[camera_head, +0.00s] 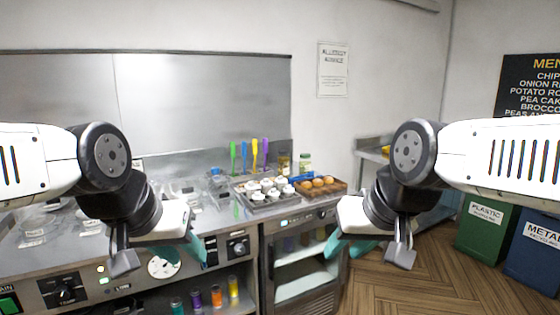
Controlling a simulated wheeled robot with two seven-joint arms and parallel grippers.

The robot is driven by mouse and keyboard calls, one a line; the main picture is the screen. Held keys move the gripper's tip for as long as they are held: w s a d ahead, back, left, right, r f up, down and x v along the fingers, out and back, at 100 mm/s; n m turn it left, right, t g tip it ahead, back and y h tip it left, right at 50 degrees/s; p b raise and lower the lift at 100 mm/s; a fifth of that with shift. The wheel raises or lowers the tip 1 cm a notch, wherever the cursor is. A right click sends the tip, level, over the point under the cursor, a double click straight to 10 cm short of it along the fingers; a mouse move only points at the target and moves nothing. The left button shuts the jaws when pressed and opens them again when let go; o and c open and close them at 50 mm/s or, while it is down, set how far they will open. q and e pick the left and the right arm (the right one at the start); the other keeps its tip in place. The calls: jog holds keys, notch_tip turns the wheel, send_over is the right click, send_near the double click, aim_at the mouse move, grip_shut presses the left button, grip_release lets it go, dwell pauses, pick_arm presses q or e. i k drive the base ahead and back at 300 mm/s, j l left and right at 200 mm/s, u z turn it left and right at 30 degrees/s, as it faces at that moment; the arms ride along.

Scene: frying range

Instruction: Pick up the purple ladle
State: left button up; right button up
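The purple ladle (265,150) stands upright at the back of the counter. It is the rightmost in a row of coloured utensils, with a yellow one (254,152), a blue one (244,153) and a green one (233,156) to its left. Its lower end is hidden behind the trays. My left gripper (184,252) is at the counter's front edge, left of and well short of the ladle. My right gripper (350,248) is in front of the counter, to the right. Both have teal fingers that look apart, with nothing seen between them.
A tray of white cups (258,201) and a wooden tray of brown round items (335,187) sit before the utensils. Jars (304,163) stand to the right. A glass-fronted cabinet (303,270) is below. Green (486,236) and blue bins (535,255) stand far right.

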aim_at(265, 141)
jog(key=u, duration=1.6)
jog(key=z, duration=1.6)
jog(key=i+l+u, duration=0.4)
jog(key=i+l, duration=0.25)
jog(key=i, duration=0.3)
jog(key=i+l+u, duration=0.4)
jog(key=i+l, duration=0.5)
jog(key=l, duration=0.1)
